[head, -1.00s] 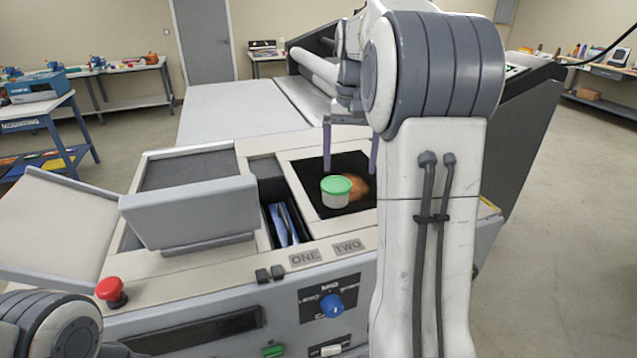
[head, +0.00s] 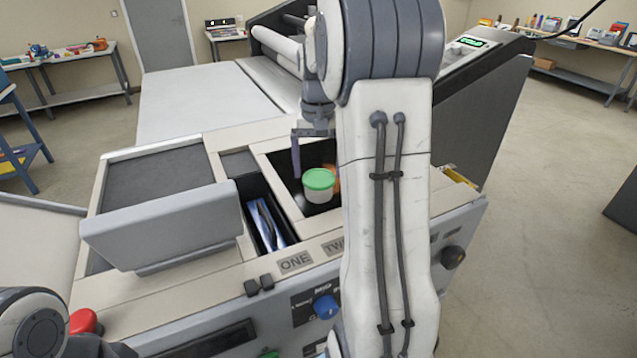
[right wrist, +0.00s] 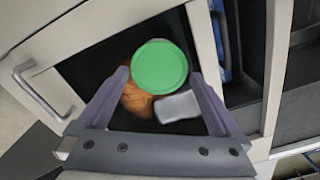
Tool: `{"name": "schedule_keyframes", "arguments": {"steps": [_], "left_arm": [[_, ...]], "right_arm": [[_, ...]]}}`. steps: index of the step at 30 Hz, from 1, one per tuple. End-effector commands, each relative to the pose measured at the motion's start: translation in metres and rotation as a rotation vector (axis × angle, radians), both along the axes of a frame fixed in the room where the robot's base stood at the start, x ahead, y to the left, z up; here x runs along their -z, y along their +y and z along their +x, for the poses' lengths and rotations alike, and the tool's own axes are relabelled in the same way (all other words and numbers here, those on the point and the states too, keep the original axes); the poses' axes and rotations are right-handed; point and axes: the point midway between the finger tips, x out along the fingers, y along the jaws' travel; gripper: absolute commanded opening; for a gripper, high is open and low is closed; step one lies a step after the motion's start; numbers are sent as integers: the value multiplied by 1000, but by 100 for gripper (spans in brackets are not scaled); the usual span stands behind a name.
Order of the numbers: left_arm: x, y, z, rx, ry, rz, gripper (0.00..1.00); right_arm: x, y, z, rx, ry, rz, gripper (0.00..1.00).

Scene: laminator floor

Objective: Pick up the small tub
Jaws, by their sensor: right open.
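The small tub (head: 319,187) is white with a green lid and stands upright in a dark square recess (head: 296,194) in the machine's top. In the right wrist view its round green lid (right wrist: 160,66) lies between and just beyond the fingertips. My right gripper (right wrist: 160,76) is open and empty, its fingers spread to either side of the lid's near edge. In the head view one finger shows left of the tub and above it; my right arm hides the other. My left gripper is out of view; only part of my left arm shows at lower left.
A brown rounded thing (right wrist: 136,99) and a pale block-like shape (right wrist: 177,107) are close by the tub. A narrow slot (head: 266,222) with blue items lies left of the recess. A raised grey panel (head: 160,225) and a red button (head: 84,321) stand further left.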

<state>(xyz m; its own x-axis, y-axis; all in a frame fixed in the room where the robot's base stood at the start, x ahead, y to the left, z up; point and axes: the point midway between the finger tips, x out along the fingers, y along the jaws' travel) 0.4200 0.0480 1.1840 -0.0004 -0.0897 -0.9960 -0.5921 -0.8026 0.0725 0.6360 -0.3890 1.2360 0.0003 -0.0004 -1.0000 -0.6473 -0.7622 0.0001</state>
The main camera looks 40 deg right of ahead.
Motion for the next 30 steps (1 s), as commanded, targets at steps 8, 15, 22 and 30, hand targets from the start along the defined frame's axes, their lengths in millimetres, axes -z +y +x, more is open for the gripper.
{"name": "schedule_keyframes", "arguments": {"steps": [8,15,22,30], "left_arm": [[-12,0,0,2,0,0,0],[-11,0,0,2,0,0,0],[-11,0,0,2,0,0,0],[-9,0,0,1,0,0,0]], "right_arm": [[31,0,-3,2,2,1,100],[33,-1,-3,3,0,0,92],[32,-1,-3,4,0,0,37],[28,-1,-2,4,-2,-1,37]]}}
